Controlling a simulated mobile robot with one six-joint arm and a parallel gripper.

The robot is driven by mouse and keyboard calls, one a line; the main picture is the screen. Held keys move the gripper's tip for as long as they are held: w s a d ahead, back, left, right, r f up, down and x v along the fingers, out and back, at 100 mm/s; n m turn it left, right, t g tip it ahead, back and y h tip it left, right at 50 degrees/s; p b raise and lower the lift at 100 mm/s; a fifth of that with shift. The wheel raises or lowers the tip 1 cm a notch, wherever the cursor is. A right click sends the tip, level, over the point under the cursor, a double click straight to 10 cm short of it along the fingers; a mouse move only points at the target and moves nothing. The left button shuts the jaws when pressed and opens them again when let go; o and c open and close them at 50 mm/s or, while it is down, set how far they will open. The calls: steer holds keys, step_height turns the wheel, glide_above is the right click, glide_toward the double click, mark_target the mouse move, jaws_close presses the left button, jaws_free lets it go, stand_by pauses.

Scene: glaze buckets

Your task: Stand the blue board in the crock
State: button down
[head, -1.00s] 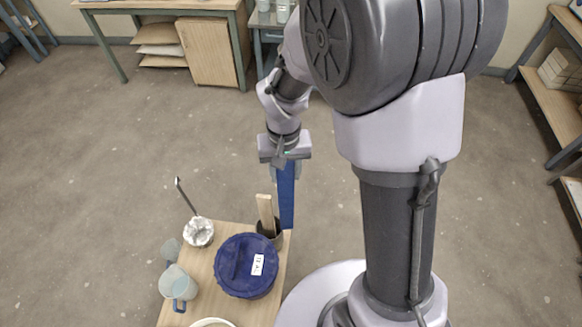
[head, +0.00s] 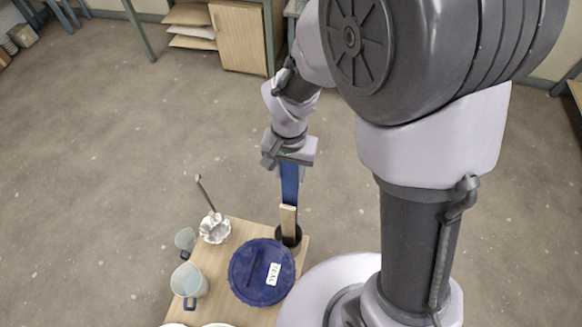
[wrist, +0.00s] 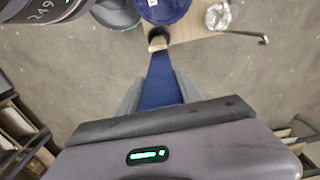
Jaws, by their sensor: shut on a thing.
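My gripper (head: 290,163) is shut on the upper end of the blue board (head: 289,182), which hangs upright below it. The dark crock (head: 288,237) stands at the table's upper right corner with a pale wooden board (head: 288,222) standing in it. The blue board lines up above the crock, and its lower end is hidden behind the wooden board. I cannot tell whether it is inside the rim. In the wrist view the blue board (wrist: 161,84) runs from between the fingers toward the crock (wrist: 158,33), with the wooden board's end (wrist: 157,45) beside its far end.
A blue-lidded bucket (head: 262,272) labelled TEAL stands close below the crock on the small wooden table (head: 228,252). A crumpled silvery bowl with a ladle (head: 214,228) and translucent jugs (head: 188,281) stand to the left. Open floor lies beyond the table.

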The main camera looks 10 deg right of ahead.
steer(key=b, duration=0.5)
glide_toward(290, 202)
steer(key=shift+w+f, duration=0.2)
steer(key=shift+w, duration=0.15)
steer(key=shift+f+b, duration=0.1)
steer(key=shift+b, duration=0.2)
steer(key=shift+f+b, duration=5)
steer(key=shift+f, duration=0.7)
steer(key=c, duration=0.7)
jaws_free()
steer(key=shift+c, duration=0.5)
